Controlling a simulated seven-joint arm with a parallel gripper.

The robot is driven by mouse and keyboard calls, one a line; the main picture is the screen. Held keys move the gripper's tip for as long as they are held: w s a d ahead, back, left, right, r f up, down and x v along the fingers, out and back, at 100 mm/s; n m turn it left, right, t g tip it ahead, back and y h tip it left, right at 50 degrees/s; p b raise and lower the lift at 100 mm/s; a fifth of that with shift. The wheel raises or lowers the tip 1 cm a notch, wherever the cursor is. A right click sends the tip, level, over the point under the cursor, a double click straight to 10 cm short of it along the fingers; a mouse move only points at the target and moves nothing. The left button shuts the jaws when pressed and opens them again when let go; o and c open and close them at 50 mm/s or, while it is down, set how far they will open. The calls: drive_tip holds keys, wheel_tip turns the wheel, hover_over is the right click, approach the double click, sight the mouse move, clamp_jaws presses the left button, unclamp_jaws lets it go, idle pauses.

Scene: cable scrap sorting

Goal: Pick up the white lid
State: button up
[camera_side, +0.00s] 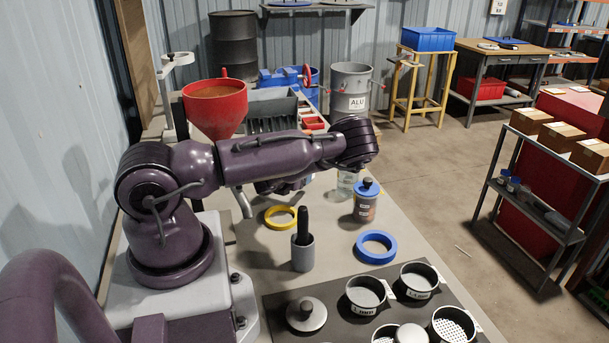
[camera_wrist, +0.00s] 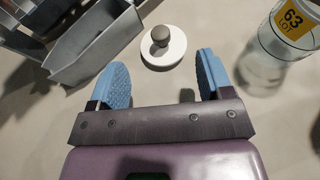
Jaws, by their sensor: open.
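The white lid (camera_wrist: 176,55) is a flat round disc with a grey-brown knob on top, lying on the pale bench top in the upper middle of the wrist view. My gripper (camera_wrist: 163,75) is open and empty, with its two blue ridged fingertips apart. In the picture, the lid lies just beyond the fingertips, roughly centred between them, and no contact shows. In the side view I cannot make out the white lid, and my arm hides much of the area behind it.
A clear jar labelled 63 LOT (camera_wrist: 272,62) stands right of the lid. A grey scoop-like container (camera_wrist: 95,48) is to its left. In the side view, a blue-lidded canister (camera_side: 366,207), a blue ring (camera_side: 362,254), a yellow ring (camera_side: 270,219) and a grey cup (camera_side: 302,258) stand on the bench.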

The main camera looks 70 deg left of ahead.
drive_tip(key=x, duration=0.6)
drive_tip(key=shift+w+a+f, duration=0.1)
drive_tip(key=shift+w+a, duration=0.15)
drive_tip(key=shift+c, duration=0.2)
drive_tip(key=c, duration=0.5)
